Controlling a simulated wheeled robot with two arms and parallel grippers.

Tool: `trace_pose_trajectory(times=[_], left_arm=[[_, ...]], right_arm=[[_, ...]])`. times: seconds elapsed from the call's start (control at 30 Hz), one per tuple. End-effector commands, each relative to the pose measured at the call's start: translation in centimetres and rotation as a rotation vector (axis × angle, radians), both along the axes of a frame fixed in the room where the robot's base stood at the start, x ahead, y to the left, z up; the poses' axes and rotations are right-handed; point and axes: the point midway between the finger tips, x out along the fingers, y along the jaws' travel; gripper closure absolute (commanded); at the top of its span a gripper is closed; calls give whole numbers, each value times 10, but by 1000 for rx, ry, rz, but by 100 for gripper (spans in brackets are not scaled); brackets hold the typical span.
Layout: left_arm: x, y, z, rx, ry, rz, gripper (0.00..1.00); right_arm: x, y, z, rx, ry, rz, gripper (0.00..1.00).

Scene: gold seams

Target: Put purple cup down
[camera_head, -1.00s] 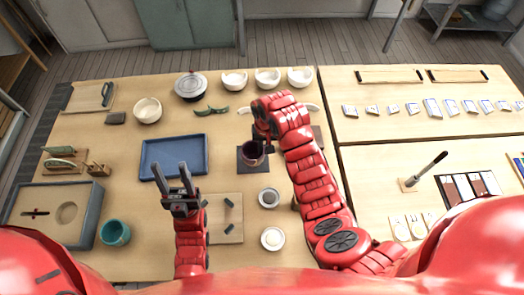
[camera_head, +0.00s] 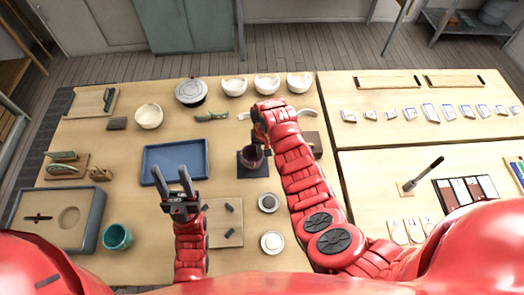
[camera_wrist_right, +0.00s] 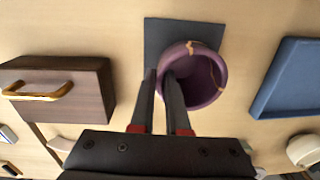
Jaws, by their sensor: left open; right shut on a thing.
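The purple cup (camera_head: 248,157) with gold seams is over a dark square mat (camera_head: 252,171) in the middle of the table. In the right wrist view the cup (camera_wrist_right: 205,77) shows its open mouth, and the mat (camera_wrist_right: 160,35) is behind it. My right gripper (camera_wrist_right: 162,80) is shut on the cup's wall, one finger inside and one outside. I cannot tell if the cup touches the mat. My left gripper (camera_head: 179,180) is open and empty in front of the blue tray (camera_head: 143,165).
A dark wooden box with a gold handle (camera_wrist_right: 85,90) is beside the mat. Small bowls (camera_head: 268,202) and a board (camera_head: 224,237) lie nearer me. A teal cup (camera_head: 117,237) stands at the front left. White bowls (camera_head: 235,87) line the back.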

Motion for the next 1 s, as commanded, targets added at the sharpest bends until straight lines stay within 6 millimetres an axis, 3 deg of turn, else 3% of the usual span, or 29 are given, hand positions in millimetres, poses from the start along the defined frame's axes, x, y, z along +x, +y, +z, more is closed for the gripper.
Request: trace_pose_trajectory(times=[0.1,0.13,0.3,0.73,1.0], left_arm=[[0,0,-3,0,0,0,50],[0,0,-2,0,0,0,50],[0,0,-2,0,0,0,50],[0,0,-5,0,0,0,50],[0,0,-28,0,0,0,50]], right_arm=[[0,0,-3,1,-1,0,100],[0,0,-3,1,-1,0,83],[0,0,-2,1,-1,0,57],[2,1,5,4,-6,0,57],[2,-2,43,3,-8,0,57]])
